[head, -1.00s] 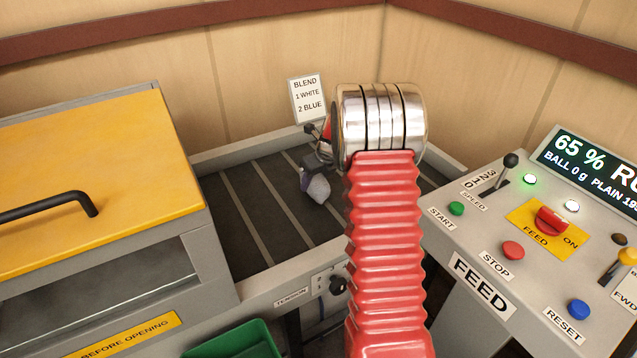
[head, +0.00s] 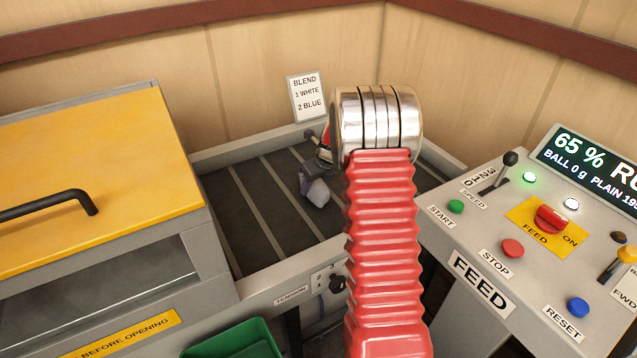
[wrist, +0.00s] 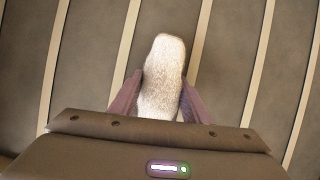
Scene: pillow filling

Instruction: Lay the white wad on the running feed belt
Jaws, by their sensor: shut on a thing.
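The white wad (wrist: 163,70) is a fuzzy, oblong piece held between the two purple fingers of my gripper (wrist: 155,98) in the wrist view. My gripper is shut on it. In the head view the wad (head: 317,192) shows below my gripper (head: 308,180), over the dark feed belt (head: 245,205) with its pale cross slats. I cannot tell whether the wad touches the belt. My red arm sleeve hides the right part of the belt.
A machine with a yellow lid (head: 90,190) stands at the left. The control panel (head: 530,235) stands at the right, with a lit green lamp. A blend card (head: 307,97) stands behind the belt. A green bin (head: 235,340) is in front, below the belt.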

